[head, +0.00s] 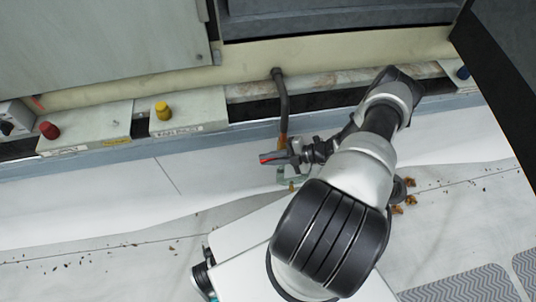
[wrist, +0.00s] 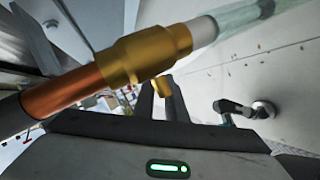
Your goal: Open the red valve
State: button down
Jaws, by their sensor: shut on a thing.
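A dark pipe (head: 281,95) comes down from the cooler and turns to copper (head: 283,140) at its lower end. A small red valve handle (head: 265,158) shows beside that end, at the tips of my gripper (head: 285,157). My gripper is shut on the valve, reaching in from the right; its fingers hide most of the handle. In the wrist view, the copper pipe (wrist: 70,92), a brass fitting (wrist: 150,55) and a clear tube (wrist: 235,20) cross above my gripper (wrist: 163,100). The red handle cannot be made out there.
A red knob (head: 48,130) and a yellow knob (head: 162,111) stand on the ledge at left. A blue knob (head: 463,72) is at right. Brown debris (head: 410,200) lies on the white roof. The roof left of the pipe is mostly clear.

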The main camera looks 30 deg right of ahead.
jog(key=c, duration=1.8)
grip_release()
jog(key=p+v, duration=0.1)
jog(key=v, duration=1.6)
jog(key=shift+d+r+p, duration=0.2)
jog(key=shift+p, duration=0.1)
